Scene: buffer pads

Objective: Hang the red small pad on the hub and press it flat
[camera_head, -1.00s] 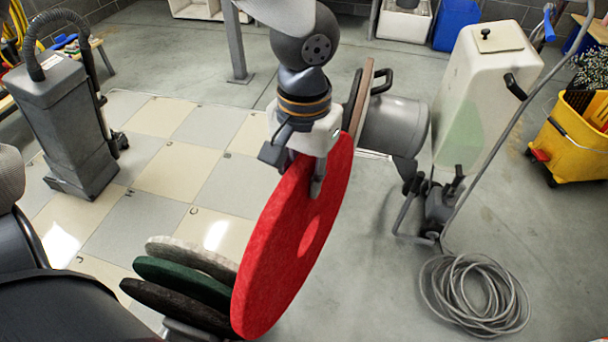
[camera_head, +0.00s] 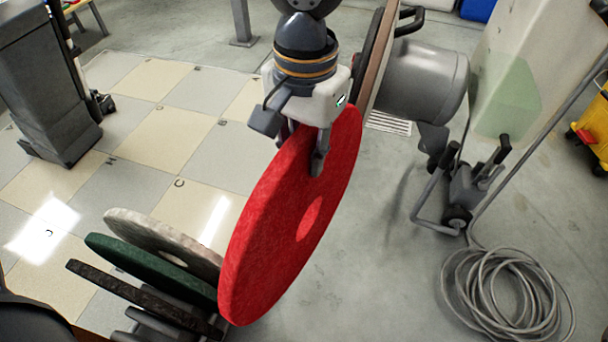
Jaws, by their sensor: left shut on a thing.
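The red pad (camera_head: 275,240) is a large round disc with a brighter red round centre. It stands steeply on edge, in the middle of the view. My left gripper (camera_head: 312,155) is shut on its upper rim and holds it, with one finger on the near face. The floor machine (camera_head: 415,80) lies tipped behind and to the right, its round brown and dark plate (camera_head: 374,60) seen nearly edge-on. The hub is not visible; the plate's left face is turned away or hidden by my arm. My right gripper is not in view.
White (camera_head: 160,240), green (camera_head: 145,268) and black (camera_head: 140,298) pads stand in a rack at the lower left, close to the red pad. A coiled grey cable (camera_head: 505,300) lies at the lower right. A grey vacuum (camera_head: 45,80) stands at the left. Bare floor lies right of the pad.

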